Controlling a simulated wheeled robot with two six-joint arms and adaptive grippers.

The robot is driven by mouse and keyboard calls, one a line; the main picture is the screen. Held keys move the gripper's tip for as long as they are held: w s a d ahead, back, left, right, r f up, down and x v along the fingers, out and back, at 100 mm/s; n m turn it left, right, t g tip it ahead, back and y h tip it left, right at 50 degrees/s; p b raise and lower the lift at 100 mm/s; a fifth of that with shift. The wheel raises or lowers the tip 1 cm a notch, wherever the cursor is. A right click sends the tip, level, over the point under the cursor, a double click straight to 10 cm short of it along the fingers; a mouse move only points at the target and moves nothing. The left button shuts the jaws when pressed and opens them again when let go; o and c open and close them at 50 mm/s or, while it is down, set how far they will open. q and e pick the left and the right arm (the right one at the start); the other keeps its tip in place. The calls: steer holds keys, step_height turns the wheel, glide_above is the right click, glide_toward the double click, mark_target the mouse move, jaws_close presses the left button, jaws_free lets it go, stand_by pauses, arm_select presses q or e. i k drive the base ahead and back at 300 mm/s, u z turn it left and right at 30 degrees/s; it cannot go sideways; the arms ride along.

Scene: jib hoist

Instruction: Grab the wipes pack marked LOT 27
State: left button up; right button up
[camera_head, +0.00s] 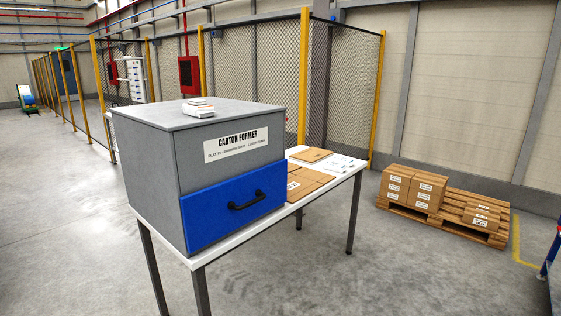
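No pack with a readable LOT 27 mark shows in the head view. Small white items (198,110) lie on top of the grey carton former (150,165); they are too small to identify, and no lettering on them can be read. Neither of my grippers is in view.
The carton former, with a blue drawer front and black handle (246,200), stands on a white table (235,238). Flat cardboard (308,180) lies beside it. A pallet (455,222) with cartons stands at right. Yellow-posted mesh fencing (345,85) runs behind. Floor at left is clear.

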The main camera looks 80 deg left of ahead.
mark_target(332, 166)
steer(key=u, duration=0.75)
steer(key=i, duration=0.7)
steer(key=u, duration=1.45)
steer(key=i, duration=1.05)
steer(key=u, duration=0.35)
steer(key=i, duration=1.8)
steer(key=z, duration=0.35)
